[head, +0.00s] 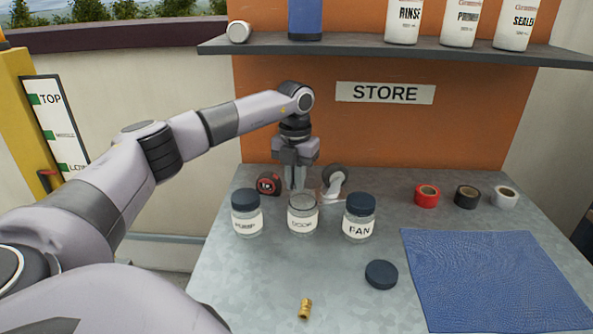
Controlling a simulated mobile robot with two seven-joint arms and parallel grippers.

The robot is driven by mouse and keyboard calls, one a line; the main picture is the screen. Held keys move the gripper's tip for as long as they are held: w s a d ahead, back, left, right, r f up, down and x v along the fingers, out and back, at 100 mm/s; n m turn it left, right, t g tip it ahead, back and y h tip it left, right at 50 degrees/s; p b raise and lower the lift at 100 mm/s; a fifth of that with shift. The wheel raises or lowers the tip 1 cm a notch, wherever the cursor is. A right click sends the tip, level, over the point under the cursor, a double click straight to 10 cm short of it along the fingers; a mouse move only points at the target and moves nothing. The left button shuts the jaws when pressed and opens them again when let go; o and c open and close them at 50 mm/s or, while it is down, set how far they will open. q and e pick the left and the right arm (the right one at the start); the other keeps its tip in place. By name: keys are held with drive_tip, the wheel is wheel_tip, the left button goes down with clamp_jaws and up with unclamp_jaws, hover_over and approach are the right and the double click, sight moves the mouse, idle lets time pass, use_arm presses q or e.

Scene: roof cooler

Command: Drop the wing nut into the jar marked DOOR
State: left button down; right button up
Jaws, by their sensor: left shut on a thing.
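The jar marked DOOR (302,222) stands upright and without a lid in the middle of a row of three clear jars. Its label is partly washed out but readable. My left gripper (296,184) points down just above the jar's open mouth, slightly left of its middle; whether it is exactly over the mouth or a little behind, I cannot tell. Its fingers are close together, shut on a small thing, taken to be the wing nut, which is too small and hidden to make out. My right gripper is not in view.
Lidded jars PUMP (247,222) and FAN (359,227) flank the open jar. A dark lid (381,274) and a brass fitting (305,308) lie in front. A tape measure (269,184) and a caster wheel (335,180) are behind. A blue mat (490,275) lies right.

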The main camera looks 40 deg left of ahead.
use_arm(q)
drive_tip(key=shift+f, duration=0.5)
drive_tip(key=c, duration=1.1)
unclamp_jaws()
drive_tip(key=shift+r, duration=0.15)
wheel_tip(320, 180, up, 7)
drive_tip(key=shift+b, duration=0.45)
